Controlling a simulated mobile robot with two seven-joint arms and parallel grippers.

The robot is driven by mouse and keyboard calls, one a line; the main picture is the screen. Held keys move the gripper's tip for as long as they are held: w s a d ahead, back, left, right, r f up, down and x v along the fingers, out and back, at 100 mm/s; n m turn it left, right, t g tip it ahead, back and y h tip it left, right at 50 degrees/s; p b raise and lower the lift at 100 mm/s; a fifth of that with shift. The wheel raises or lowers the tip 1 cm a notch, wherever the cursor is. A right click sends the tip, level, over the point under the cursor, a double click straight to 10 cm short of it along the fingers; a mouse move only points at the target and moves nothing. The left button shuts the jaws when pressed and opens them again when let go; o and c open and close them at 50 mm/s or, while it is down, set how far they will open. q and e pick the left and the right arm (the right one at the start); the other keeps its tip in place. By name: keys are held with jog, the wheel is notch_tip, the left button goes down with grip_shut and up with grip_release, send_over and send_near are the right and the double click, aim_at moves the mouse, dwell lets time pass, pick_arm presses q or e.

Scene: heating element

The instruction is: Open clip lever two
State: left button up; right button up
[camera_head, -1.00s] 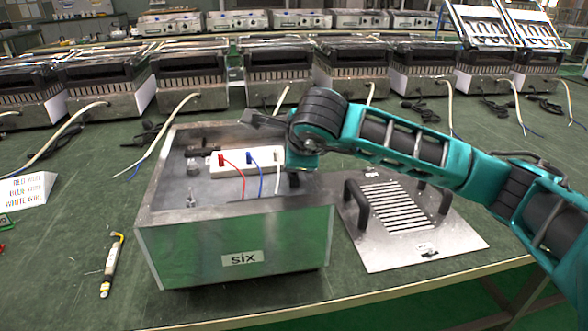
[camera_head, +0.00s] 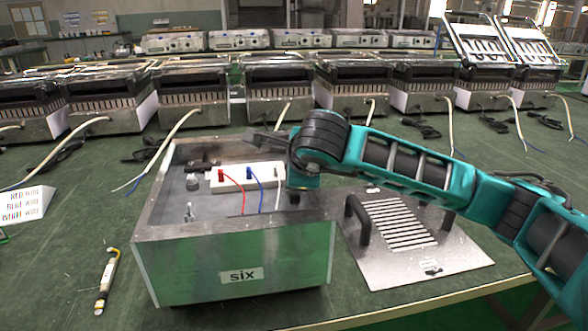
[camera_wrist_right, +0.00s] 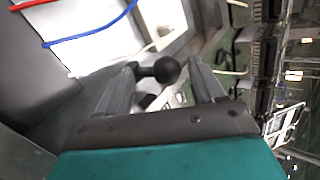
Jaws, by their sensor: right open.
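The white terminal block (camera_head: 236,180) sits inside the open metal box (camera_head: 232,265) labelled "six". A red lever (camera_head: 220,174) and a blue lever (camera_head: 251,171) stand on it, with red, blue and white wires at its front. Part of the white block (camera_wrist_right: 115,40) shows there beyond the wires. My left gripper is out of view.
A metal plate with slots and black handles (camera_head: 455,263) lies right of the box. A small pen-like tool (camera_head: 106,280) lies to the left, near a wire-colour card (camera_head: 22,209). Several similar heaters line the back of the green table.

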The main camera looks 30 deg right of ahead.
jog(key=shift+r, duration=0.1)
pick_arm(q)
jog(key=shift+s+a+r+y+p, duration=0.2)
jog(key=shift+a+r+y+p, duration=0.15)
jog(key=shift+p, duration=0.9)
pick_arm(e)
jog(key=v, duration=1.2)
jog(key=shift+s+r, duration=0.15)
jog(key=shift+s, duration=0.25)
jog(key=shift+c, duration=0.5)
